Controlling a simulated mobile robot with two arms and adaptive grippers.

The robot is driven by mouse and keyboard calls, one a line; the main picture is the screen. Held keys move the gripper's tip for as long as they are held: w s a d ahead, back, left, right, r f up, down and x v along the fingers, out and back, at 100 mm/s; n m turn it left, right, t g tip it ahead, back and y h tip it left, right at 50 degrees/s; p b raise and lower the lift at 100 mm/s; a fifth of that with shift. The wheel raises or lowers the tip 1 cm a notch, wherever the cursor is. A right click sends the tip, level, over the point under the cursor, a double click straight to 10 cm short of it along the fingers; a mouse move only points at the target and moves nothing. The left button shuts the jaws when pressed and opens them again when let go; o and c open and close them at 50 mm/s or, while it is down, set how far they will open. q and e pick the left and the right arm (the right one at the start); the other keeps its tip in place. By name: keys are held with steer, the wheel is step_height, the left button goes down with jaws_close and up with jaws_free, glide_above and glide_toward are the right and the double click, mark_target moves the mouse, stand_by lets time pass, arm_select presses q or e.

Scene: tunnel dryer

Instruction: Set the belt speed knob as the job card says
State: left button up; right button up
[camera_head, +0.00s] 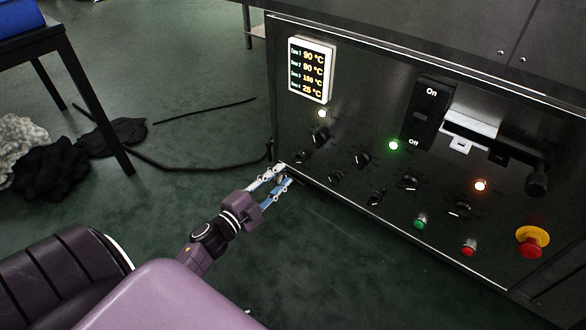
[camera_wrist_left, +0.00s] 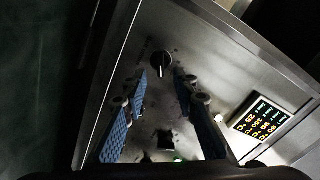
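The dryer's dark control panel (camera_head: 345,125) carries several black knobs, among them an upper-left one (camera_head: 318,138), one at the left edge (camera_head: 301,157) and one further right (camera_head: 410,181). Their labels are too small to read, so I cannot tell which is the belt speed knob. No job card is readable. My left gripper (camera_head: 284,176) is open and empty at the panel's lower-left edge. In the left wrist view its blue-padded fingers (camera_wrist_left: 162,88) stand apart, with a black knob (camera_wrist_left: 161,63) showing beyond and between their tips, apparently untouched. My right gripper is out of view.
A temperature display (camera_head: 311,69), an On/Off switch (camera_head: 426,112), a green button (camera_head: 420,223), a red button (camera_head: 468,249) and a yellow-red emergency stop (camera_head: 533,240) are on the panel. A table (camera_head: 75,70) stands left. A dark cable (camera_head: 190,166) lies on the floor.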

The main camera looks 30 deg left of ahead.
mark_target(296, 162)
arm_select(q)
steer(key=w+b, duration=0.2)
steer(key=w, duration=0.4)
steer(key=shift+w+d+b, duration=0.2)
steer(key=shift+b, duration=0.1)
jaws_close()
